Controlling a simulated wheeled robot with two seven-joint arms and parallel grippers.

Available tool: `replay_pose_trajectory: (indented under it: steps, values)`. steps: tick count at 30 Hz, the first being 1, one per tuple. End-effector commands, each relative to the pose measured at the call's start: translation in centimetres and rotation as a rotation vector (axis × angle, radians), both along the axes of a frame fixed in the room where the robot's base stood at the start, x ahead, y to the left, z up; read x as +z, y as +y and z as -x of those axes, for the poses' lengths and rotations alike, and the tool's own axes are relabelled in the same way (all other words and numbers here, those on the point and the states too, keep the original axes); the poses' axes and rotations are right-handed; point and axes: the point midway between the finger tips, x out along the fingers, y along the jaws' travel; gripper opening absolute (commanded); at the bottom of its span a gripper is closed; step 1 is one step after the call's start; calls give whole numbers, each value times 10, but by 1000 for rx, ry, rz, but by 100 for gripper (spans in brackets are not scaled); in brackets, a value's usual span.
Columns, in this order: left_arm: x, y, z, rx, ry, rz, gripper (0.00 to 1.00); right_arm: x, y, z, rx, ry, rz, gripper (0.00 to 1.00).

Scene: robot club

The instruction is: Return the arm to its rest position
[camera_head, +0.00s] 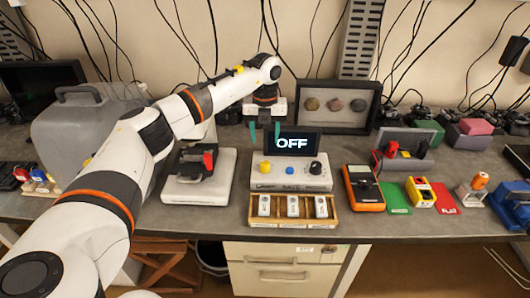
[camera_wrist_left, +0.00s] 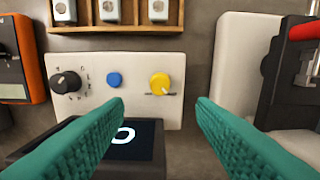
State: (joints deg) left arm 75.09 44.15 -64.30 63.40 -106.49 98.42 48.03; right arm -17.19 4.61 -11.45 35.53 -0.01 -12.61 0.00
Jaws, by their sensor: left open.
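My left arm reaches in from the left in the head view, and its gripper (camera_head: 264,132) hangs pointing down over the bench, just left of a dark screen reading OFF (camera_head: 293,143). Its teal fingers are apart with nothing between them; the left wrist view shows the open gripper (camera_wrist_left: 160,112) above the control box. The white control box (camera_head: 290,173) carries a yellow knob (camera_wrist_left: 160,83), a blue button (camera_wrist_left: 114,79) and a black knob (camera_wrist_left: 66,83). The fingers partly cover the screen in the wrist view. My right gripper is not seen.
A wooden tray (camera_head: 292,222) with several white modules lies in front of the box. A white device with a red part (camera_head: 199,180) stands left, an orange meter (camera_head: 363,187) right. A framed display (camera_head: 337,106) stands behind, and a grey case (camera_head: 80,127) far left.

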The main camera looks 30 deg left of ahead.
Motion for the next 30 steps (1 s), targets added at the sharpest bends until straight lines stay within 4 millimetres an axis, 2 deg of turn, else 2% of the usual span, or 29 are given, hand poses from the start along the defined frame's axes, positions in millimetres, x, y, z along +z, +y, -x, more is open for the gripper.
replay_pose_trajectory:
  steps: [3,7,23,26,29,30]
  values:
    - [12,0,-1,1,-2,0,51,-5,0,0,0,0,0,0]
    - [19,0,0,1,-1,-1,51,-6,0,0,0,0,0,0]
    - [19,-1,0,-2,-2,3,51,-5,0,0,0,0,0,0]
    - [10,-16,-3,-34,-17,39,51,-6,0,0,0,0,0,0]
    - [-9,-56,-9,-114,-69,143,51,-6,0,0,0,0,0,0]
    - [-18,-80,-11,-155,-101,208,51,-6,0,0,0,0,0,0]
